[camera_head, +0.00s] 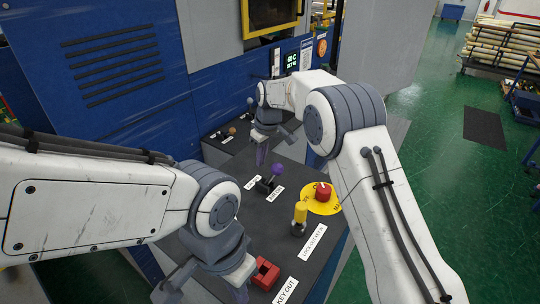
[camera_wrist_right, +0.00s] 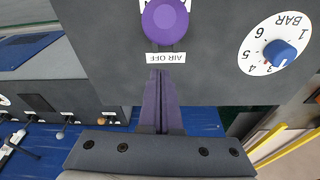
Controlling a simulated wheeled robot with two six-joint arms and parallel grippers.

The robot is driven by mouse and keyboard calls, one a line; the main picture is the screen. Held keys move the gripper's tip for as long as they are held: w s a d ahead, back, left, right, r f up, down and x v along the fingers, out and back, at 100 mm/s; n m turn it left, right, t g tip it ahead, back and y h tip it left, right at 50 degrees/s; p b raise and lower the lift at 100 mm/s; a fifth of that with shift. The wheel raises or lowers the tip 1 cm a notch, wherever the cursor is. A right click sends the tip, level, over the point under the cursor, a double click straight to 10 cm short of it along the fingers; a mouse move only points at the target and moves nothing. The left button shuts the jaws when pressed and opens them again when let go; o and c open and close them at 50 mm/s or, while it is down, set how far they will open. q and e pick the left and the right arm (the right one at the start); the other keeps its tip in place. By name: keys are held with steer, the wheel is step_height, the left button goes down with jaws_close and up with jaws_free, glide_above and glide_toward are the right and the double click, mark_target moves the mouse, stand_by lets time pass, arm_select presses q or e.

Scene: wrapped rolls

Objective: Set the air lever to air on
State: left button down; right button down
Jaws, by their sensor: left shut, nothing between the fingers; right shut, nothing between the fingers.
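The air lever has a purple ball knob (camera_head: 277,170) on a short dark stem rising from the grey panel (camera_head: 215,205), between two white labels. In the right wrist view the purple knob (camera_wrist_right: 165,20) is at the top centre, partly covering one label. The AIR OFF label (camera_wrist_right: 165,58), upside down, lies just below it. My right gripper (camera_head: 262,156) is above the panel, behind and left of the knob; its shut fingers (camera_wrist_right: 158,88) point toward the label, apparently apart from the knob. My left gripper (camera_head: 238,292) is shut and empty low near the front.
A red knob on a yellow disc (camera_head: 322,192) and a yellow lockout piece (camera_head: 300,213) stand right of the lever. A red block (camera_head: 265,273) sits near my left gripper. A BAR dial with a blue knob (camera_wrist_right: 279,52) is beside the lever.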

steer(key=shift+s+d+r+p, duration=0.35)
steer(key=shift+s+d+r, duration=0.25)
steer(key=shift+s+d, duration=0.6)
steer(key=shift+d, duration=0.15)
arm_select(q)
steer(key=shift+r, duration=0.85)
arm_select(e)
steer(key=shift+f, duration=0.1)
arm_select(q)
steer(key=shift+f, duration=0.1)
